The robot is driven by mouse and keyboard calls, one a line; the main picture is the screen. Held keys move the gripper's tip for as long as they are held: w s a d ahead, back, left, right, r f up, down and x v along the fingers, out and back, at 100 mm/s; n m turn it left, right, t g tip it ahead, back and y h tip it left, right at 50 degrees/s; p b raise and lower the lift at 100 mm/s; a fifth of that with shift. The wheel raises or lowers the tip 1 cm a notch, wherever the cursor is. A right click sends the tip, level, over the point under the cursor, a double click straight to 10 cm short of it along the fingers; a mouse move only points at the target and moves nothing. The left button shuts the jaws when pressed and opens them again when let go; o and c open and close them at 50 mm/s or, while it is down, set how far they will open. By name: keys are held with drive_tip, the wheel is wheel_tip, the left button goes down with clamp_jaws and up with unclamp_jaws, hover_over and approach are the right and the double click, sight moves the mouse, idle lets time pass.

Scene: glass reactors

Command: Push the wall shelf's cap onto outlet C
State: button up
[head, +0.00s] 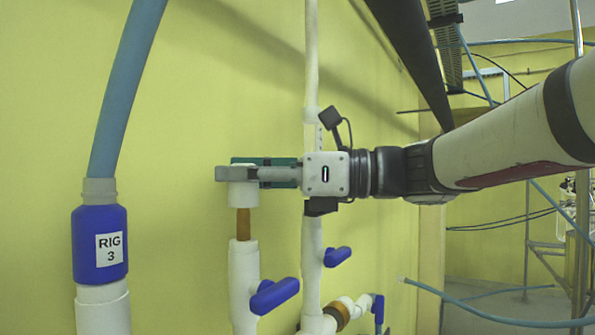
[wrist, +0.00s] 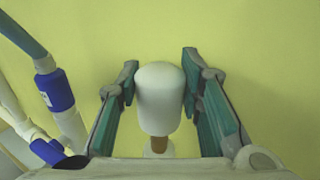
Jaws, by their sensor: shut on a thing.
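My gripper (head: 237,173) is shut on a white cap (head: 243,194), with one finger on each side of it. The cap is upright, directly over a brown stub (head: 243,224) at the top of a white vertical pipe. Its lower rim meets the stub's visible top; I cannot tell whether it is around the stub or just touching it. A length of brown stub shows below the cap. In the wrist view the cap (wrist: 160,98) is between the green-padded fingers, with the brown stub (wrist: 158,146) below it. No outlet letter is readable.
A blue valve handle (head: 274,296) sits on the pipe under the stub. A blue "RIG 3" fitting (head: 99,245) with a hose stands at the left. Another white pipe (head: 311,60) runs up behind my gripper, with a second blue handle (head: 338,256). A yellow wall is behind.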

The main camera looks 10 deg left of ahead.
sight(244, 206)
drive_tip(key=shift+f+b, duration=0.3)
drive_tip(key=shift+f, duration=1.9)
idle(0.8)
drive_tip(key=o, duration=1.3)
drive_tip(key=shift+c, duration=0.2)
drive_tip(key=d, duration=1.2)
drive_tip(key=shift+w, duration=0.2)
